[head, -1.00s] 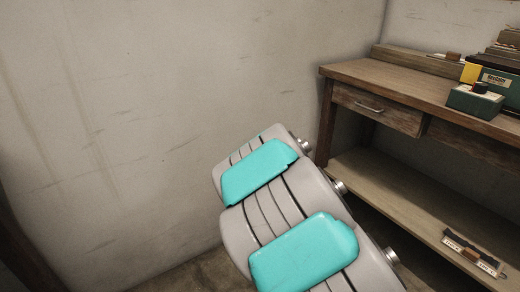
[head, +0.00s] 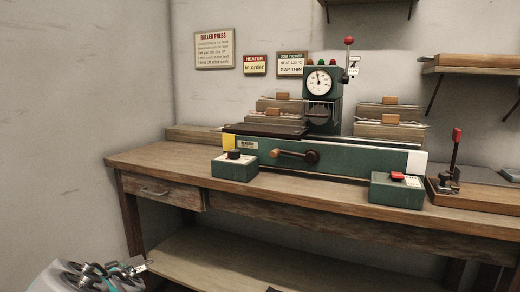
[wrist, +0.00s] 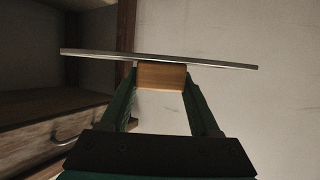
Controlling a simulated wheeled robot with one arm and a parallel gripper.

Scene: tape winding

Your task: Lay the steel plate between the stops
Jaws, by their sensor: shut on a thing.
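The steel plate (wrist: 210,62) shows edge-on in the wrist view as a thin, slightly tilted strip. A wooden block (wrist: 161,76) sits against its near face. My gripper (wrist: 161,88) is shut on this block, one green finger on each side, and holds the plate clear of any surface. In the head view, the green roller press (head: 330,155) stands on the bench, with a round dial and a red-knobbed lever on top. I cannot make out the stops for certain.
The wooden bench (head: 150,165) has a drawer and an open lower shelf (head: 290,262). Stacks with wooden blocks flank the dial. A black-knob box (head: 234,167) and a red-switch box (head: 397,190) stand in front. A red-handled lever fixture (head: 452,165) is at right.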

